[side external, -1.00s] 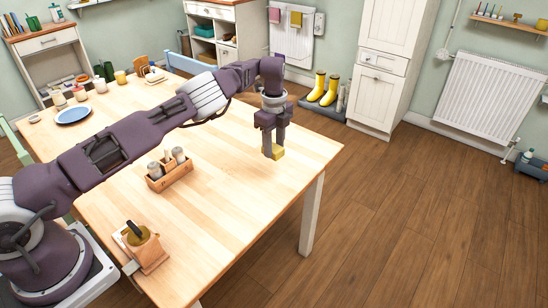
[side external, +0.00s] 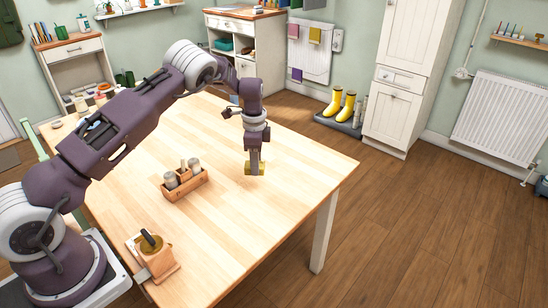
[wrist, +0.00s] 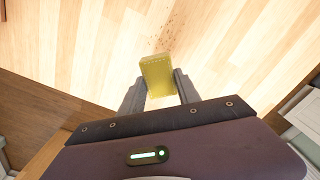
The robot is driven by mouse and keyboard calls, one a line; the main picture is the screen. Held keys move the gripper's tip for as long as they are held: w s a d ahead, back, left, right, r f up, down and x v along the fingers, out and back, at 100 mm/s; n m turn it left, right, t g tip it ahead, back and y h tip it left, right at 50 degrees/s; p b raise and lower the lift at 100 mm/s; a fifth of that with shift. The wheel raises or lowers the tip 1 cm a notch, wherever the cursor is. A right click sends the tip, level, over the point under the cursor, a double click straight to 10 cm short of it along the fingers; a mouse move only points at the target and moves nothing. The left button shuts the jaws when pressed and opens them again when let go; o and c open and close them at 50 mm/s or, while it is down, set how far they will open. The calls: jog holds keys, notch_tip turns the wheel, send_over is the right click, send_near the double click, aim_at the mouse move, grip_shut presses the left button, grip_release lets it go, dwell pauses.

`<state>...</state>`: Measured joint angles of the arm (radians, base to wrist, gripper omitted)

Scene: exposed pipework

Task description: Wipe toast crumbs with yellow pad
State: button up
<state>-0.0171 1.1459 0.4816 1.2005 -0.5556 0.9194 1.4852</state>
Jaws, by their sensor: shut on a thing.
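The yellow pad (wrist: 157,75) is held between the two fingers of my gripper (wrist: 159,92) in the wrist view. In the side view the yellow pad (side external: 255,170) is at the tip of my gripper (side external: 254,163), low over the wooden table; I cannot tell if it touches. Brown toast crumbs (wrist: 174,28) lie scattered on the table just beyond the pad in the wrist view. In the side view I cannot make the crumbs out.
A wooden caddy (side external: 186,187) with shakers stands left of my gripper on the table (side external: 240,225). The table right of and in front of my gripper is clear.

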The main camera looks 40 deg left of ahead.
jog(key=shift+s+d+f+n, duration=0.15)
jog(key=shift+s+n, duration=0.15)
jog(key=shift+s, duration=0.15)
send_over(254, 193)
jog(key=shift+w+d+f, duration=0.1)
jog(key=shift+w+f, duration=0.05)
jog(key=shift+f, duration=1.55)
jog(key=shift+w+f, duration=0.15)
jog(key=shift+f, duration=1.55)
jog(key=shift+a+f, duration=0.55)
jog(key=shift+a, duration=4.85)
jog(key=shift+d, duration=5.25)
jog(key=shift+s+d, duration=0.2)
jog(key=shift+s+a, duration=0.2)
jog(key=shift+s, duration=0.05)
jog(key=shift+a, duration=5.3)
jog(key=shift+d, duration=5.35)
jog(key=shift+d+r, duration=0.1)
jog(key=shift+r, duration=3.9)
